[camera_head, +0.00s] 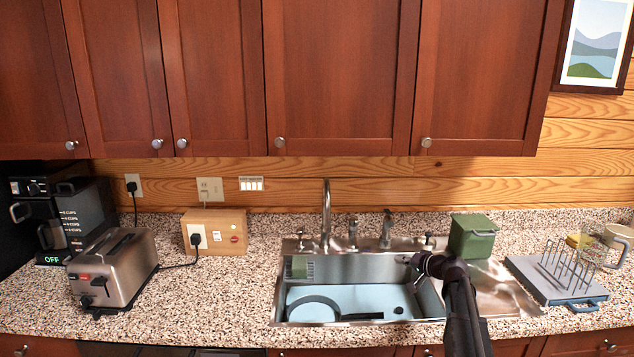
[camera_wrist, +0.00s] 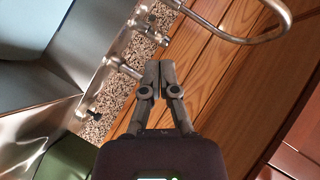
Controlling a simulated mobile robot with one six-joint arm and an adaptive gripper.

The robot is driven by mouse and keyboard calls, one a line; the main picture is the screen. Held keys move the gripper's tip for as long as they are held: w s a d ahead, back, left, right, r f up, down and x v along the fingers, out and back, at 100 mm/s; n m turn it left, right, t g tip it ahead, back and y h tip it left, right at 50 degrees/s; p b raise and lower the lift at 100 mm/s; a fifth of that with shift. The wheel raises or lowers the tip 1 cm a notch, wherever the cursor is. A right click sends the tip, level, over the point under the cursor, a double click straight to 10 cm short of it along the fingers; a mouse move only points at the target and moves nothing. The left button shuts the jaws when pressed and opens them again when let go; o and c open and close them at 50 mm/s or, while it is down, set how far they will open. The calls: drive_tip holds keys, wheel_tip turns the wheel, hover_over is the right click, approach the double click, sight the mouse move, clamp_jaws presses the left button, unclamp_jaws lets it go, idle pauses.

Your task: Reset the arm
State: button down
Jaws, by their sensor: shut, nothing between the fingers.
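My gripper (camera_head: 417,261) is at the end of my dark arm, which reaches in from the bottom right over the right part of the sink (camera_head: 300,310). In the wrist view my gripper (camera_wrist: 153,68) is shut, its fingertips together and nothing between them. Behind the fingers in that view are the wood wall (camera_wrist: 215,90) and the sink taps. In the head view the gripper is small and dark, and its fingers are hard to make out.
The sink holds a pan (camera_head: 313,308) in pale blue water. The faucet (camera_head: 326,215) rises behind it. A green bin (camera_head: 472,236) and a grey rack (camera_head: 560,280) stand to the right. A toaster (camera_head: 113,268), a coffee maker (camera_head: 62,220) and a box (camera_head: 214,231) stand left. Cabinets (camera_head: 340,75) hang above.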

drive_tip(key=s+a+f+n+g+h, duration=0.1)
drive_tip(key=s+a+f+n+g, duration=0.25)
drive_tip(key=s, duration=0.55)
drive_tip(key=s+a+f+g+h, duration=0.25)
drive_tip(key=s+a+f, duration=0.25)
drive_tip(key=s+a, duration=0.25)
drive_tip(key=s+f+g+h, duration=0.2)
drive_tip(key=s, duration=0.7)
drive_tip(key=s+d+f+g+h, duration=0.1)
drive_tip(key=s+f+g+h, duration=0.1)
drive_tip(key=s, duration=0.7)
drive_tip(key=shift+s+d+n+g+h, duration=0.15)
drive_tip(key=shift+s+n+g+h, duration=0.3)
drive_tip(key=shift+h, duration=0.3)
